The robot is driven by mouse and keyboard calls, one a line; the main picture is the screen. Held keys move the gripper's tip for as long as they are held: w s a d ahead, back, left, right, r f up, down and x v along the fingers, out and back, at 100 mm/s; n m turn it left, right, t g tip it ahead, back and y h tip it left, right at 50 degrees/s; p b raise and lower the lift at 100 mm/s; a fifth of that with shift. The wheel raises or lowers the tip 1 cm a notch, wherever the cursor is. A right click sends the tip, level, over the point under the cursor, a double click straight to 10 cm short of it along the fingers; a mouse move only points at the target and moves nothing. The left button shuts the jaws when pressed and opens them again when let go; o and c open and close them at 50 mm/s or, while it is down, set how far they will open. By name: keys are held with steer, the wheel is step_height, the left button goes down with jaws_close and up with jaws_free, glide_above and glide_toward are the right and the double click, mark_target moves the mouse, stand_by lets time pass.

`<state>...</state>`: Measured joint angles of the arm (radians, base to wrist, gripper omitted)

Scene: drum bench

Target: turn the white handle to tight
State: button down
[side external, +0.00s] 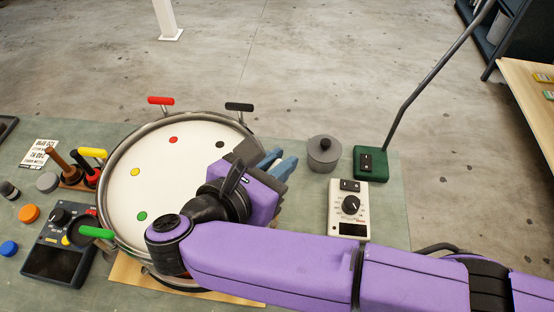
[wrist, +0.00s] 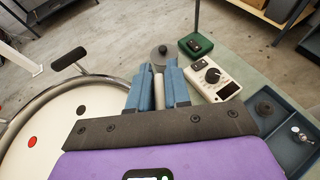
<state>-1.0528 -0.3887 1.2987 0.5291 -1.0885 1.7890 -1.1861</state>
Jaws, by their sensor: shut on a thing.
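The drum (side external: 160,170) has a pale head with coloured dots and a metal rim. It also shows at the left of the wrist view (wrist: 85,103). The white handle (wrist: 159,92) shows as a pale bar between my blue fingers in the wrist view. In the side view my gripper hides it. My gripper (side external: 278,164) is at the drum's right edge. In the wrist view my gripper (wrist: 158,90) is shut on the white handle, with one finger on each side. The handle's turn angle cannot be told.
Other rim handles are red (side external: 160,100), black (side external: 239,107), yellow (side external: 93,153) and green (side external: 97,232). Right of the drum stand a grey lidded pot (side external: 323,150), a green lamp base (side external: 370,162) with a tall pole, and a white dial box (side external: 348,208). A dark dial box (side external: 60,245) is left.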

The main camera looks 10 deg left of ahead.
steer(key=shift+d+f, duration=0.1)
steer(key=shift+f, duration=0.05)
steer(key=c, duration=1.2)
jaws_free()
steer(key=shift+o, duration=0.2)
step_height(320, 180, up, 4)
steer(key=shift+d+f, duration=0.1)
steer(key=s+d+r, duration=0.6)
steer(key=d+r, duration=0.3)
steer(key=d, duration=0.3)
steer(key=shift+s+r, duration=0.2)
steer(key=shift+d, duration=0.1)
